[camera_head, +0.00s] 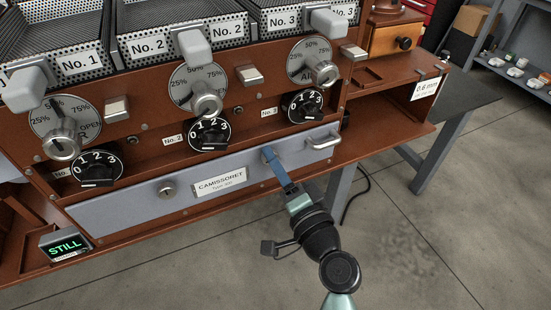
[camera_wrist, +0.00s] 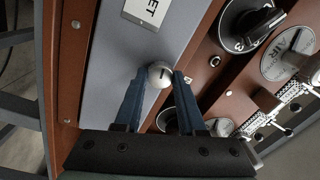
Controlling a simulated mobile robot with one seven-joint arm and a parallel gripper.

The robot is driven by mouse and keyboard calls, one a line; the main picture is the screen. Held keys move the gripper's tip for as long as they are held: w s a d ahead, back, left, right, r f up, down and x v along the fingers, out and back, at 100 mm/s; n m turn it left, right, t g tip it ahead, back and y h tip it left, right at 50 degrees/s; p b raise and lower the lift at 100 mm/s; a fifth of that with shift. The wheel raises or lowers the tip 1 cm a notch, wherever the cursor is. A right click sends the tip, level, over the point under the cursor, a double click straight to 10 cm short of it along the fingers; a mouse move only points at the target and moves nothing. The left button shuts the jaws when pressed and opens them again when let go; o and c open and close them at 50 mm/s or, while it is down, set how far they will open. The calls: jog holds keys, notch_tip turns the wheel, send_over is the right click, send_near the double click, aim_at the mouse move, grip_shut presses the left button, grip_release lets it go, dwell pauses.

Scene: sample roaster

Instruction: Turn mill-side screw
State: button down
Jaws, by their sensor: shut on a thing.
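The right screw, on the side of the wooden mill box (camera_head: 395,39), shows in the wrist view as a slotted silver head (camera_wrist: 160,72). My gripper (camera_head: 269,156) reaches up to it from below right, with its blue fingers one on each side of the head, shut on it. In the head view the fingers hide this screw. The left screw (camera_head: 166,188) sits free at the plate's left.
A bar handle (camera_head: 323,141) stands out on the panel right of my gripper. Black numbered dials (camera_head: 209,134) and silver levers (camera_head: 206,103) are above the panel. A small display (camera_head: 65,244) reading STILL is at lower left. The floor in front is clear.

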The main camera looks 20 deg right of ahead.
jog(key=shift+a+m+g+h+p, duration=0.15)
jog(key=shift+m+h+p, duration=0.2)
jog(key=shift+m+p, duration=3.65)
jog(key=shift+d+m+g+h+p, duration=0.25)
jog(key=shift+m+p, duration=1.2)
jog(key=shift+m, duration=4.95)
jog(key=shift+a, duration=0.2)
jog(key=c, duration=0.5)
grip_release()
jog(key=shift+s, duration=0.15)
jog(key=s, duration=1.2)
jog(key=shift+s, duration=0.35)
